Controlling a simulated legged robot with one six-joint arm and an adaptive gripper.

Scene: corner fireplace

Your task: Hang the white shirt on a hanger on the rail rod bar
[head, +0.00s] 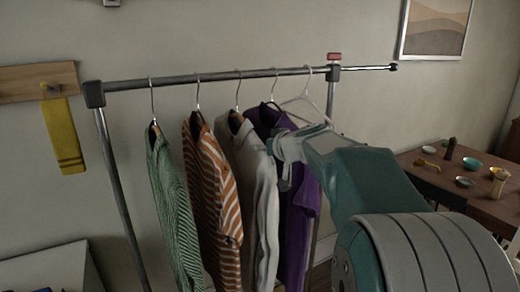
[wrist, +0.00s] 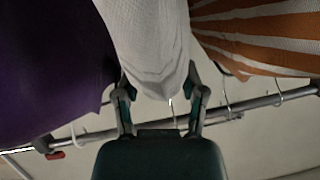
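The white shirt (head: 254,190) hangs from the rail rod (head: 215,76), between an orange-striped shirt and a purple shirt. Its hanger hook (head: 238,92) is over the rod. My gripper (head: 286,162) is at the shirt's right side, in front of the purple shirt. In the wrist view, white cloth (wrist: 150,45) reaches down between the fingers of my gripper (wrist: 160,85). The fingers stand wide apart, so it looks open; contact with the cloth is unclear. A white hanger (head: 307,103) hangs on the rod at the right, partly hidden by my gripper.
A green-striped shirt (head: 172,205), the orange-striped shirt (head: 214,195) and the purple shirt (head: 298,215) crowd the rod. A red clip (head: 334,57) sits at the right post. A dining table (head: 475,205) with dishes stands at the right. A yellow cloth (head: 64,135) hangs at the left wall.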

